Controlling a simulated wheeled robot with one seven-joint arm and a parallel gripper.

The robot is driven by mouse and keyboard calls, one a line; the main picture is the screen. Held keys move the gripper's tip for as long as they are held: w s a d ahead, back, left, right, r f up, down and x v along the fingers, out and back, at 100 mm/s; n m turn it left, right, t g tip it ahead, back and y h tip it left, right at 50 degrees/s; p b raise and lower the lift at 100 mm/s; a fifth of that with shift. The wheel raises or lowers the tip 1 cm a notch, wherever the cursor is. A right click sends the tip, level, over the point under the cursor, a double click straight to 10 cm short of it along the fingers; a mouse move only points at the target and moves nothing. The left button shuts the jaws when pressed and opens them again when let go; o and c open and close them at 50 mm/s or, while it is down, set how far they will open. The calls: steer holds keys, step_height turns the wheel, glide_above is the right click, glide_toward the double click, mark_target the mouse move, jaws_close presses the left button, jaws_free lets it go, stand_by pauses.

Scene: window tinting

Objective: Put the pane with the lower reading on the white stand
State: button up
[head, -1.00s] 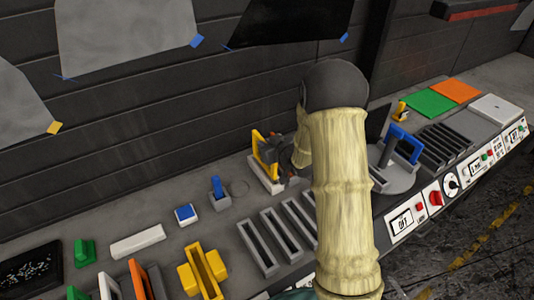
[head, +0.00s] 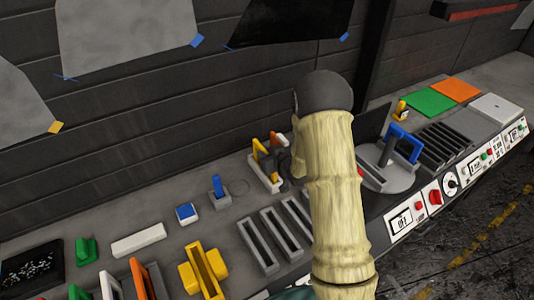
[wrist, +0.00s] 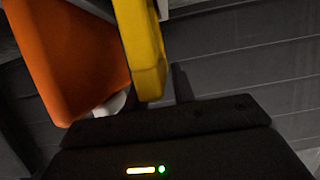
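My gripper (head: 286,162) is at the back of the bench, partly hidden by my arm. Close by it are a yellow part (head: 257,150) and an orange part (head: 275,139), over a pale white base (head: 266,186) that is partly covered. In the wrist view an orange panel (wrist: 75,60) and a yellow bar (wrist: 142,45) stand just beyond the dark gripper body. The fingers are not clear, so I cannot tell whether they hold either one. A blue-handled piece (head: 403,143) stands on a round grey plate (head: 385,178). No pane reading is legible.
Grey slotted racks (head: 259,246) stand at the front middle. A yellow holder (head: 203,270), a white block (head: 138,240), a blue-topped block (head: 187,213) and a black tray (head: 32,268) are at left. Green (head: 430,103) and orange (head: 455,89) squares lie at right. A panel display (head: 401,220) reads OFF.

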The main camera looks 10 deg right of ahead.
steer(key=shift+o, duration=0.7)
steer(key=shift+r, duration=0.2)
steer(key=b+v, duration=0.2)
steer(key=v, duration=1)
steer(key=s+a+m+g+h, duration=0.1)
steer(key=s+g+h, duration=0.1)
steer(key=s+g, duration=0.3)
steer(key=s+a+r+m+g+h, duration=0.1)
steer(key=s+g, duration=0.4)
steer(key=s, duration=0.9)
steer(key=shift+a+r+m+h, duration=0.2)
steer(key=shift+a+m+h, duration=0.4)
steer(key=shift+a+m, duration=0.2)
